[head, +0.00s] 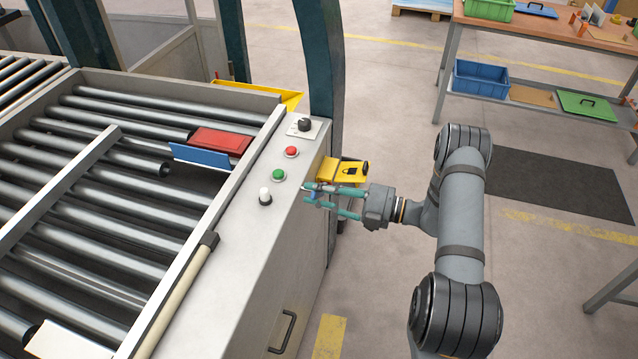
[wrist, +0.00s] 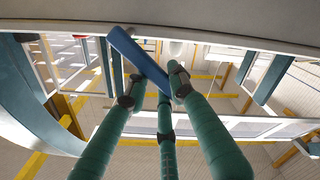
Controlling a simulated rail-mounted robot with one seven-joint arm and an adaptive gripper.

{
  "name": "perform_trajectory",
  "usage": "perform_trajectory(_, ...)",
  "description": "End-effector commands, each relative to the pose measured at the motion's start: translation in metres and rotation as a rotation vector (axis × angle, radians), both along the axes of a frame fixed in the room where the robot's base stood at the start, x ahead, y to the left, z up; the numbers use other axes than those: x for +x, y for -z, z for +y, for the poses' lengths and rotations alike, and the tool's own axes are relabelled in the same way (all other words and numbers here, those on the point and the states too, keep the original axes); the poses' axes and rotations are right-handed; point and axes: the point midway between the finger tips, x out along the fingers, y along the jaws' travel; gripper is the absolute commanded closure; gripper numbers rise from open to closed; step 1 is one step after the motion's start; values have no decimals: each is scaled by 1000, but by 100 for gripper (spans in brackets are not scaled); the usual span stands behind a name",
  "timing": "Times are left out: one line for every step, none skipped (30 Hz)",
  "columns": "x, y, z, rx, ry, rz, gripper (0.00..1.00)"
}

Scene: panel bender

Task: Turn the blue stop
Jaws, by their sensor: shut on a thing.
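The blue stop is a flat blue bar (wrist: 136,56) that shows in the wrist view, slanting between the fingertips. In the head view only a small bit of blue (head: 314,194) shows at the fingertips. My gripper (head: 309,196) has green fingers and is beside the outer right side of the machine's control panel. Its fingers are shut on the blue bar, and they hide part of it. In the wrist view the gripper (wrist: 152,84) has the pale machine edge just beyond its tips.
The control panel (head: 240,235) carries a red button (head: 291,152), a green button (head: 279,175), a white knob (head: 265,196) and a black knob (head: 304,125). A yellow box (head: 345,170) is close behind my gripper. A blue plate (head: 200,157) and red block (head: 220,141) sit by the rollers.

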Motion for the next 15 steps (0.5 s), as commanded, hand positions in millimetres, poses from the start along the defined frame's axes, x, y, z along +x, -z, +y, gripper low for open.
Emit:
perform_trajectory(-1,-2,0,4,3,15,100)
perform_trajectory(-2,-2,0,6,3,23,100)
perform_trajectory(-2,-2,0,9,3,32,100)
perform_trajectory(-3,-3,0,10,3,38,100)
perform_trajectory(-3,-3,0,11,3,43,100)
perform_trajectory(-4,-3,0,13,3,47,100)
perform_trajectory(-4,-3,1,13,3,50,100)
perform_trajectory(-4,-3,1,15,4,53,100)
perform_trajectory(-4,-3,0,15,4,56,100)
perform_trajectory(-4,-3,0,15,4,58,100)
perform_trajectory(-4,-3,0,16,4,59,100)
perform_trajectory(-4,-3,0,17,5,60,100)
perform_trajectory(-4,-3,0,17,5,61,100)
perform_trajectory(-4,-3,0,17,5,61,100)
perform_trajectory(-4,-3,0,18,6,61,100)
